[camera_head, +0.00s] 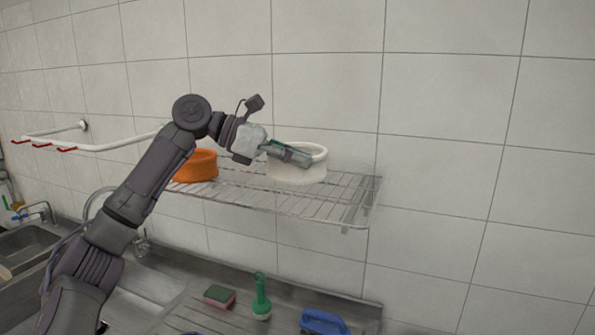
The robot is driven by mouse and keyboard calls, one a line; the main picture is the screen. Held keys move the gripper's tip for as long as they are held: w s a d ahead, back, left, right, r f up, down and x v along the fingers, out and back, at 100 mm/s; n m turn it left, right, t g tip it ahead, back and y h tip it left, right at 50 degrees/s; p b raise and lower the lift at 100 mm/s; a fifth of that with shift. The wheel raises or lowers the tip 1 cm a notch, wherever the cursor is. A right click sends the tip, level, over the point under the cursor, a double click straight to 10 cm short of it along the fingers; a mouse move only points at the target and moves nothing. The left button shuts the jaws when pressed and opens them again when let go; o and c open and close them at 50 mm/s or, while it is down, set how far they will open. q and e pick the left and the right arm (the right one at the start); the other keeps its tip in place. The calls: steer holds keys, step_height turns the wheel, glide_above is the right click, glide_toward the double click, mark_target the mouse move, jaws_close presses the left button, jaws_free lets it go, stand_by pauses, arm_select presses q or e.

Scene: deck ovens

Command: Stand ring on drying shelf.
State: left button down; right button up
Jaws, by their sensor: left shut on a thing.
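A white ring (298,173) stands at the wire drying shelf (345,207), near its right part. My left gripper (300,158) comes in from the left and is shut on the white ring at its near rim. The ring looks level and appears to rest on the wires, but I cannot tell whether it bears its full weight there. An orange ring (199,166) is on the shelf to the left, partly hidden by my left arm. My right gripper is not in view.
A white wall rail (95,148) with red-tipped hooks is at the left. Below, the steel counter holds a sponge (219,296), a green brush (261,298) and a blue object (323,321). A sink (28,243) is at far left. The shelf's right end is free.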

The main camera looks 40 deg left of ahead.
mark_target(291, 174)
arm_select(q)
steer(key=f, duration=0.3)
steer(key=shift+s+f, duration=0.15)
steer(key=shift+s, duration=0.15)
steer(key=shift+f, duration=0.15)
steer(key=shift+w, duration=0.1)
steer(key=c, duration=1.2)
jaws_free()
steer(key=shift+f, duration=0.1)
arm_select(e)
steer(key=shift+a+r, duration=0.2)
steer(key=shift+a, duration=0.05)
arm_select(q)
steer(key=shift+a, duration=0.1)
steer(key=b+v, duration=0.2)
steer(key=v, duration=1)
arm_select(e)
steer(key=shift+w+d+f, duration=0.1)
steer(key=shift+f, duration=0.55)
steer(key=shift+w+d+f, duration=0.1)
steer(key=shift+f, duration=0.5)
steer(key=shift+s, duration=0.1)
